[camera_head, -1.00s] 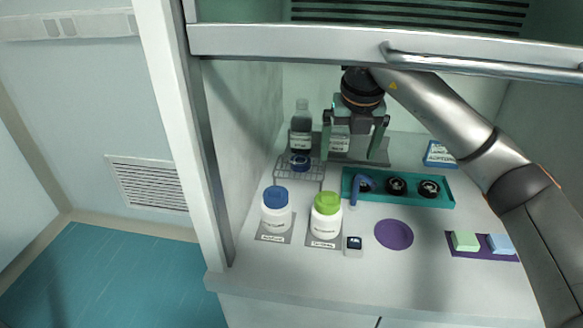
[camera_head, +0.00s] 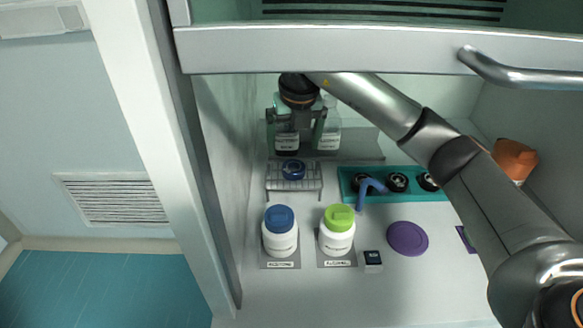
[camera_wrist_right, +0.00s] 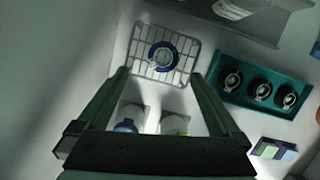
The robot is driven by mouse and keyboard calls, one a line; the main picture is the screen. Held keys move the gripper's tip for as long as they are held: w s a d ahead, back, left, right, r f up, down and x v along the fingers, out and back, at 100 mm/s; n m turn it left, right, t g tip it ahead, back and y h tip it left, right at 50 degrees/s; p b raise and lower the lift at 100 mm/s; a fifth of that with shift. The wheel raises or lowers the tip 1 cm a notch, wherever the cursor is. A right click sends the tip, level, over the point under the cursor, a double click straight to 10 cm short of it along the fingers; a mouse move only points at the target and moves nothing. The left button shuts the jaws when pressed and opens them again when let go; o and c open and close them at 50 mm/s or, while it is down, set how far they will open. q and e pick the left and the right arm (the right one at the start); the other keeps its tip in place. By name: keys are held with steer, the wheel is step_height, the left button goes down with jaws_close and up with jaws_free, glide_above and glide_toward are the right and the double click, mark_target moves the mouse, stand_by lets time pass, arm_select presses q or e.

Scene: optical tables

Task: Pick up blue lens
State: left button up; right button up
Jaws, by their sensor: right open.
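The blue lens (camera_head: 293,169), a dark blue ring with a pale centre, lies on a wire rack (camera_head: 308,186) at the back left of the bench. It also shows in the right wrist view (camera_wrist_right: 163,56), flat on the rack's grid. My right gripper (camera_head: 294,148) is open and empty, pointing down, above and behind the lens in the head view. In the right wrist view its two fingers (camera_wrist_right: 160,76) spread wide, with the lens just beyond the tips, roughly centred between them. My left gripper is not in view.
White jars with a blue lid (camera_head: 280,219) and a green lid (camera_head: 339,217) stand in front of the rack. Bottles (camera_head: 329,136) stand behind. A purple disc (camera_head: 407,238) lies front right.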

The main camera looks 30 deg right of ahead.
mark_target(294, 166)
steer(key=x, duration=0.8)
steer(key=shift+d, duration=0.3)
